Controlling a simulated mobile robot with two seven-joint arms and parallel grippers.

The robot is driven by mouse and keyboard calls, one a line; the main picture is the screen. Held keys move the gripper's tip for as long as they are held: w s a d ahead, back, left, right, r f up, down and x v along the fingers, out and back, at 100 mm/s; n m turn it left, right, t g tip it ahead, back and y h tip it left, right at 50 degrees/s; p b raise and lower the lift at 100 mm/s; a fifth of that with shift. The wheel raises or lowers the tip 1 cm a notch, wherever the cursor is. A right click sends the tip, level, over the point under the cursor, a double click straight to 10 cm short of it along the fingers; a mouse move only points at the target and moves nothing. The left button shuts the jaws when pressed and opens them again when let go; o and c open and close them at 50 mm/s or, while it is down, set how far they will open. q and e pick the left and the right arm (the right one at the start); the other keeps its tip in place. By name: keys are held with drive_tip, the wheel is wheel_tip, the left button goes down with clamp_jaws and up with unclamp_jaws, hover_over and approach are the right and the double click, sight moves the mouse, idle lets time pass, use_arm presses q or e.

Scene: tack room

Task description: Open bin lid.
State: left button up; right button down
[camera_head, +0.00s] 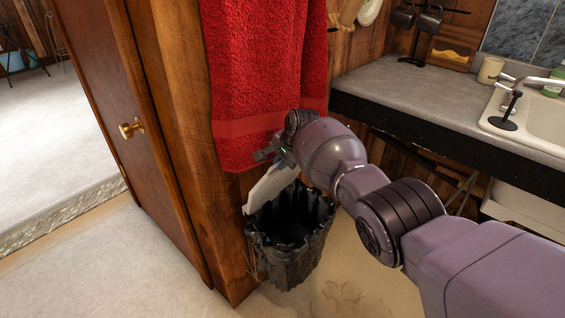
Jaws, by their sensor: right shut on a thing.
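A bin (290,243) with a black liner stands on the floor against the wooden wall, its mouth showing dark and open. A pale lid (268,190) stands tilted up at the bin's left and back rim. My right gripper (268,155) is at the lid's upper end, shut on it; the fingers are small and partly hidden by my wrist. My right arm reaches in from the lower right, above the bin. My left gripper is not in view.
A red towel (262,65) hangs just behind my gripper. A wooden door with a brass knob (131,128) is at the left. A grey counter (415,95) with a sink (540,125) is at the right. Carpet at the lower left is clear.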

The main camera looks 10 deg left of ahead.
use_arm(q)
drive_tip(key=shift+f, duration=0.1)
use_arm(e)
drive_tip(key=c, duration=1.3)
unclamp_jaws()
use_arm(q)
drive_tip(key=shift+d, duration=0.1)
use_arm(e)
drive_tip(key=shift+o, duration=0.2)
drive_tip(key=shift+d+r, duration=0.1)
drive_tip(key=shift+r, duration=0.2)
use_arm(q)
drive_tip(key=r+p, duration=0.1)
drive_tip(key=p, duration=0.1)
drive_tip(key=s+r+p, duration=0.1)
drive_tip(key=p, duration=0.1)
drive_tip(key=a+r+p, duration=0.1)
drive_tip(key=p, duration=0.1)
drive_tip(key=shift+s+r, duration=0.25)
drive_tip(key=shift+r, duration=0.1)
use_arm(e)
drive_tip(key=v, duration=1)
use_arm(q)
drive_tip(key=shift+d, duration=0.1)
use_arm(e)
drive_tip(key=shift+s+d, duration=0.1)
drive_tip(key=shift+d, duration=0.05)
